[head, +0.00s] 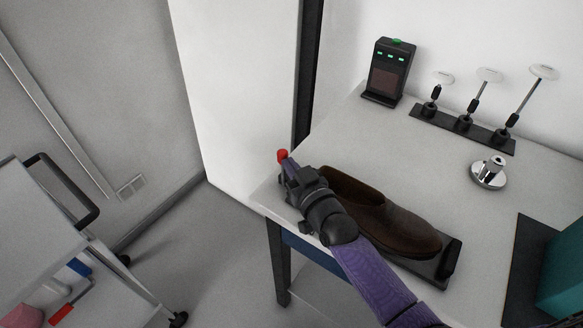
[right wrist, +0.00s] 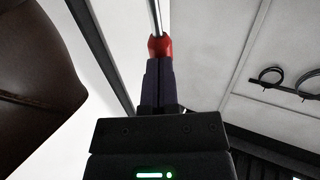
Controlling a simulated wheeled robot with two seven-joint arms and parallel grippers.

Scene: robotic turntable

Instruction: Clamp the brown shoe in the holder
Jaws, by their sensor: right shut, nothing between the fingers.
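The brown shoe (head: 395,226) sits on the black holder (head: 437,268) near the table's front edge, toe pointing to the lower right. Only the holder's toe end and front edge show; the heel end is hidden behind my right arm. In the right wrist view the closed fingers (right wrist: 160,48) point up the picture, and part of the shoe (right wrist: 38,85) fills the left side, apart from the fingers. My left gripper is not in view.
On the white table (head: 330,150) stand a black device (head: 388,72) with green lights, a black rack (head: 462,130) with three white-topped rods, and a round silver fixture (head: 488,173). A teal box (head: 563,272) is at the right. A cart (head: 40,235) stands at the left.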

